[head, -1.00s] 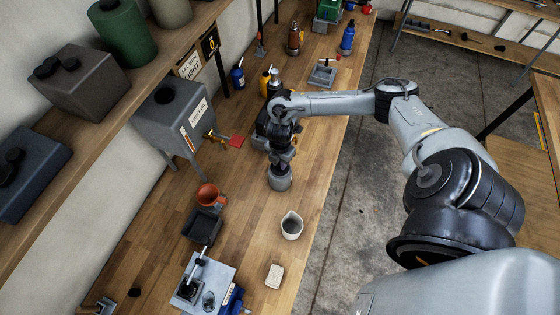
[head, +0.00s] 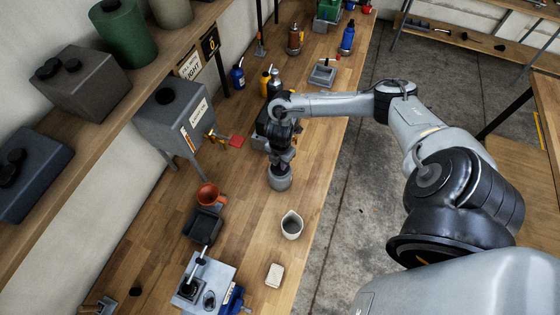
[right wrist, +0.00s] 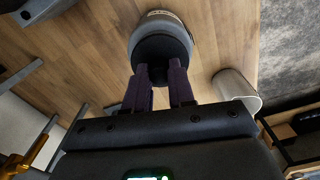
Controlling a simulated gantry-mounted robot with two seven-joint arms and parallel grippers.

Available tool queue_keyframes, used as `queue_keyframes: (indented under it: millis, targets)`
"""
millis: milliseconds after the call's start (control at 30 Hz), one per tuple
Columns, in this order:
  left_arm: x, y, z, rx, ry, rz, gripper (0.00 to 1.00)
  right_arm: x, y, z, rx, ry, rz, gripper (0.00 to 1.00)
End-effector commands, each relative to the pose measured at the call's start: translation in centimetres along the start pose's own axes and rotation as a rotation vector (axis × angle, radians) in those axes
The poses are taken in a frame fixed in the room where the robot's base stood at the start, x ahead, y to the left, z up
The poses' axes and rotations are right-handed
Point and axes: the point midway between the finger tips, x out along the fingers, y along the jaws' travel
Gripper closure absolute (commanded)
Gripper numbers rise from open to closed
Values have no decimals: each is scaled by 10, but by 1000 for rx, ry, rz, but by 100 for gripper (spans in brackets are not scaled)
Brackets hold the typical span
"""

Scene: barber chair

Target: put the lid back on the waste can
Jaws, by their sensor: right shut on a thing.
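The waste can (head: 280,182) is a small grey cylinder on the bench in the head view, directly under my right gripper (head: 282,158). In the right wrist view the can (right wrist: 172,20) shows as a grey round body with a pale label. The dark, domed lid (right wrist: 160,47) lies over it in that view. My right gripper (right wrist: 159,88) is shut on the lid, with its two fingers on either side of a dark grip piece. I cannot tell whether the lid is seated or just above the rim. My left gripper is not in view.
A pale beaker (head: 291,228) stands nearer the bench's right edge. An orange funnel (head: 208,194), a black tray (head: 202,225) and a grey tank with a red-handled tap (head: 235,142) are to the left. An open pale cylinder (right wrist: 238,90) is beside the gripper.

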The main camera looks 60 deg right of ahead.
Motion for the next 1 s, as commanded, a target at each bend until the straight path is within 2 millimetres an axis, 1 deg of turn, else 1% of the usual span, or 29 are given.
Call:
queue_keyframes:
  millis: [400,433,600,800,833,967,1000]
  targets:
    - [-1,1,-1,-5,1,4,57,0,0,0,0,0,0,100]
    - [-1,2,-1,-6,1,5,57,0,0,0,0,0,0,73]
    - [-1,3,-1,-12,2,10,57,0,0,0,0,0,0,47]
    - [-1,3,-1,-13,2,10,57,0,0,0,0,0,0,47]
    - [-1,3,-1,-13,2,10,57,0,0,0,0,0,0,44]
    - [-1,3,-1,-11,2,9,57,0,0,0,0,0,0,24]
    - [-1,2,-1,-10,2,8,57,0,0,0,0,0,0,21]
